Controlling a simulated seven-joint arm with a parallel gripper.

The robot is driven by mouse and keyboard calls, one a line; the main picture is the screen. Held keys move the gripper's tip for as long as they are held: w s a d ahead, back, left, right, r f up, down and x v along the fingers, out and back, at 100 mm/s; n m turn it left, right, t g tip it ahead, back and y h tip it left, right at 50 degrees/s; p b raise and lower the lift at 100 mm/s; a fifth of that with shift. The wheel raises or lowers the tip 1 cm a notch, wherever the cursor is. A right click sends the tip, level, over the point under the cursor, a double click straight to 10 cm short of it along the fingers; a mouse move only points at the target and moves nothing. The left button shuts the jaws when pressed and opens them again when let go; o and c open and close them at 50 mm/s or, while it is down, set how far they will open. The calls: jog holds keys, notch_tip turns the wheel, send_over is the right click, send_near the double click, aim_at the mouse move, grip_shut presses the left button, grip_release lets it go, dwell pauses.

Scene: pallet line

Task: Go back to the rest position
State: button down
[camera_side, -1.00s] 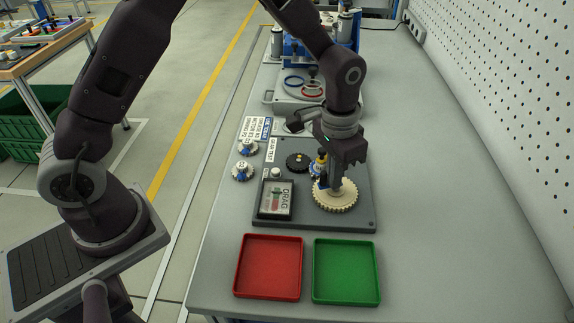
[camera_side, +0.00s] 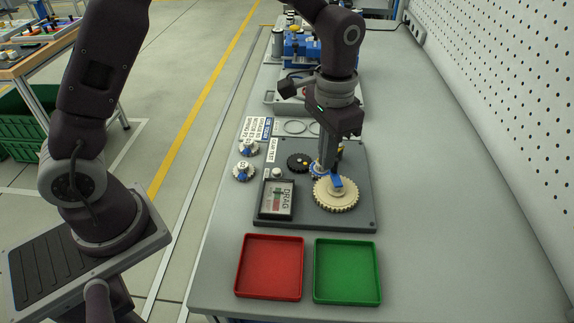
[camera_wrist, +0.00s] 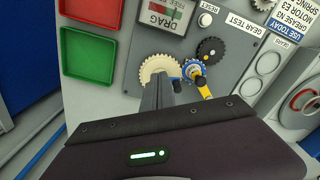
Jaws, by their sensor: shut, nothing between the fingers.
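My gripper (camera_side: 325,165) is shut and empty above the gear test plate (camera_side: 350,215), over the gears. In the wrist view its fingers (camera_wrist: 158,90) reach toward the large cream gear (camera_wrist: 152,64). That gear (camera_side: 336,194) lies on the plate, with a blue piece on its hub in the side view. A small blue gear with a yellow-tipped crank (camera_wrist: 197,76) sits beside it, partly hidden by my fingers in the side view. A black gear (camera_side: 299,162) lies to the left. The drag meter (camera_side: 276,199) is on the plate's left side.
A red tray (camera_side: 270,267) and a green tray (camera_side: 347,271) stand in front of the plate, both empty. Fixtures (camera_side: 303,48) stand behind. A pegboard wall (camera_side: 500,90) borders the right; the bench's right side is clear.

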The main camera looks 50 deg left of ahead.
jog(key=shift+r, duration=0.15)
jog(key=s+a+r+n+t, duration=0.1)
jog(key=s+a+r, duration=0.15)
jog(key=r, duration=0.25)
jog(key=s+a+r+t, duration=0.1)
jog(key=s+r, duration=0.2)
jog(key=r, duration=0.2)
jog(key=s+a+r+n+t, duration=0.1)
jog(key=s+a+r, duration=0.1)
jog(key=s, duration=0.7)
jog(key=s+a+r+n+t, duration=0.1)
jog(key=s+a+r+t, duration=0.1)
jog(key=s, duration=0.6)
jog(key=shift+s+a+r+t, duration=0.2)
jog(key=shift+s+a+t, duration=0.1)
jog(key=shift+s+a, duration=0.15)
jog(key=shift+w, duration=0.1)
